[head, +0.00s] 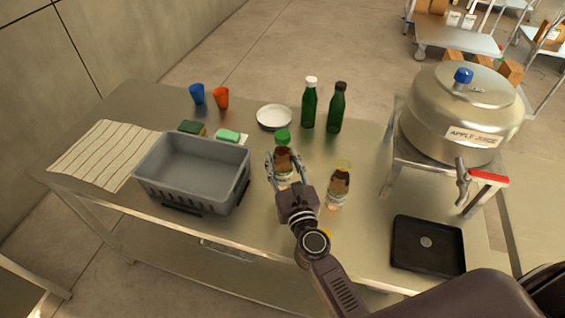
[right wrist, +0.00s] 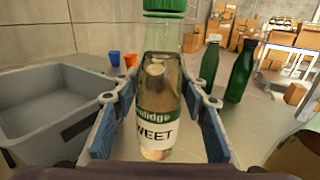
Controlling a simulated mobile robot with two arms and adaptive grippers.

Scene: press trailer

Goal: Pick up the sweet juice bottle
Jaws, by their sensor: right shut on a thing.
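The sweet juice bottle (head: 283,155) has a green cap, clear glass, brown liquid and a pale label. In the right wrist view the bottle (right wrist: 160,95) shows "WEET" on its label and stands upright between the blue finger pads. My right gripper (head: 284,166) is shut on it, one finger on each side of its body. Its base is partly hidden by the gripper, so I cannot tell whether it touches the table. A similar bottle with a yellow cap (head: 339,187) stands just to the right. My left gripper is not in view.
A grey crate (head: 192,204) stands close on the left. Two green bottles (head: 309,105) and a white plate (head: 274,117) are behind. A large metal press (head: 460,112) and a black tray (head: 427,247) are on the right. Cups, sponges and a striped cloth are at back left.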

